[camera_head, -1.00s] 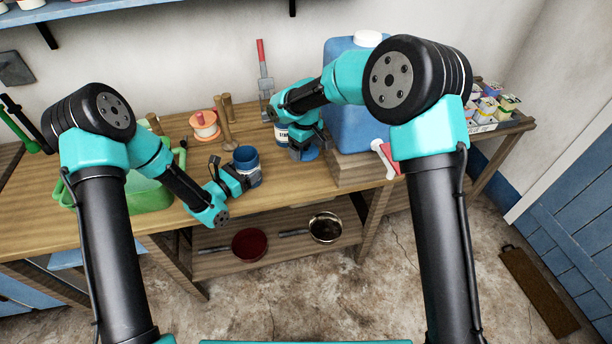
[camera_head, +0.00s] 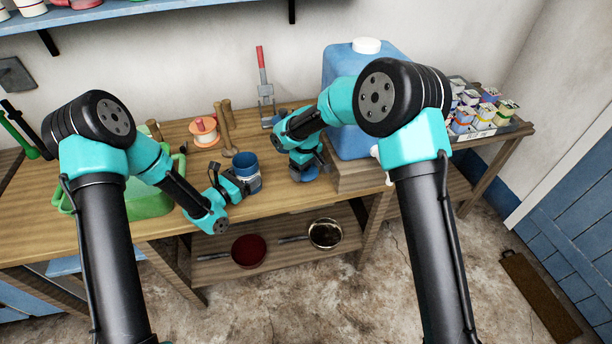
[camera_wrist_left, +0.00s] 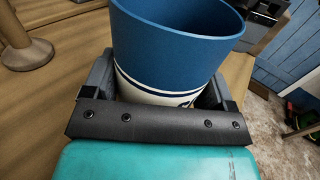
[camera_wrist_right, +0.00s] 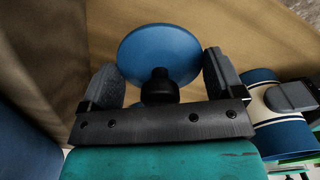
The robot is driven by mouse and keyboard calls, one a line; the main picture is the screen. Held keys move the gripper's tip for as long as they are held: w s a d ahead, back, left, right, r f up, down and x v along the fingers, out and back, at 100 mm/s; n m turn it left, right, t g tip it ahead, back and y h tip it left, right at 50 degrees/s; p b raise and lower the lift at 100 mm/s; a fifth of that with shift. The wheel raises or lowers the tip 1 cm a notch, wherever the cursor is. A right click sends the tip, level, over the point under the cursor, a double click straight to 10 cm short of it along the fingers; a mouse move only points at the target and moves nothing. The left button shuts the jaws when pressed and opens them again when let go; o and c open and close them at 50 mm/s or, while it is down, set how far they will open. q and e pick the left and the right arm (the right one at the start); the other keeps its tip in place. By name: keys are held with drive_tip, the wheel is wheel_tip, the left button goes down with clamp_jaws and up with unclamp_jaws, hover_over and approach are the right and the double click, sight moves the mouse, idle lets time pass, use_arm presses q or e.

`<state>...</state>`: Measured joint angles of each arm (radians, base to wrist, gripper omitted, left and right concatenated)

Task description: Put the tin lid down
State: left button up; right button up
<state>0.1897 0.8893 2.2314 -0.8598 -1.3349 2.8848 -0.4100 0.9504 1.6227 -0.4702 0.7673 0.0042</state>
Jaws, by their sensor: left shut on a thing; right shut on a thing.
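The tin (camera_head: 248,172) is blue with a white label band and an open top. It stands upright at the bench's front edge, and my left gripper (camera_head: 236,183) is shut on it. In the left wrist view the tin (camera_wrist_left: 180,45) fills the space between the fingers. The tin lid (camera_head: 305,174) is a round blue disc with a black knob, right of the tin and apart from it. My right gripper (camera_wrist_right: 162,80) is shut on the lid, the knob (camera_wrist_right: 159,84) between its fingers. I cannot tell whether the lid touches the bench (camera_head: 275,203).
A large blue container (camera_head: 350,130) on a wooden block stands close right of my right gripper. A spool (camera_head: 204,131) and wooden pegs stand behind the tin. A green basin (camera_head: 150,200) is at the left. Two pans (camera_head: 248,251) lie on the shelf below.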

sight(306, 171)
drive_tip(key=shift+f, duration=1.9)
drive_tip(key=shift+f, duration=0.1)
drive_tip(key=o, duration=0.7)
wheel_tip(306, 171, up, 12)
drive_tip(key=shift+r, duration=0.15)
